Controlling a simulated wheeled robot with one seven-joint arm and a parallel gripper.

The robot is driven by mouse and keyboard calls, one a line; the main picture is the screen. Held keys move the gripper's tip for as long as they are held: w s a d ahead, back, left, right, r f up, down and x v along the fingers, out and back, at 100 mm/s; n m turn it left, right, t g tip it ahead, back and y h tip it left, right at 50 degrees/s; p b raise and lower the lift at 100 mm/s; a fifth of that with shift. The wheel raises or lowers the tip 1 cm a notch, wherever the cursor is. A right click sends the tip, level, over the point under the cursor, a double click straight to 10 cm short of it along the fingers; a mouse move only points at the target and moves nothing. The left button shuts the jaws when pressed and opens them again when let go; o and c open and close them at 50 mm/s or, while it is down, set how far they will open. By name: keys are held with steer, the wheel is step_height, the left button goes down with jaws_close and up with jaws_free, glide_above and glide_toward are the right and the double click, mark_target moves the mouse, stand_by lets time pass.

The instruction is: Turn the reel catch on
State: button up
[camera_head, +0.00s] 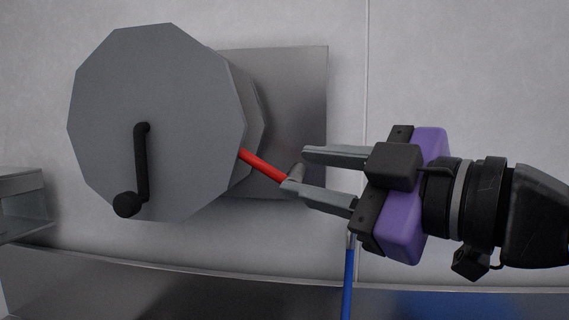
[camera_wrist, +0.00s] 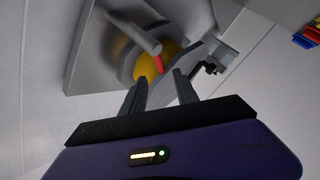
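The grey many-sided reel (camera_head: 155,120) with a black crank (camera_head: 141,165) is mounted on a metal plate (camera_head: 300,90) on the wall. In the wrist view the red part (camera_wrist: 158,63) shows beyond my fingertips, beside a grey cylinder (camera_wrist: 135,35) and yellow winding (camera_wrist: 170,58). My gripper (camera_head: 296,171) is open, with its fingertips at the lever's outer end. I cannot tell whether they touch it.
A blue rod or hose (camera_head: 347,285) hangs below my gripper. A metal ledge (camera_head: 180,290) runs along the bottom, and a grey box-like fixture (camera_head: 22,203) stands at the left. Coloured bins (camera_wrist: 308,33) show at the wrist view's right edge. The wall above my gripper is clear.

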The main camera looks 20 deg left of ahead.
mark_target(262, 166)
steer(key=p+x, duration=0.1)
steer(key=x, duration=0.6)
steer(key=shift+w+a, duration=0.2)
steer(key=shift+a, duration=0.15)
jaws_close()
stand_by(1.1)
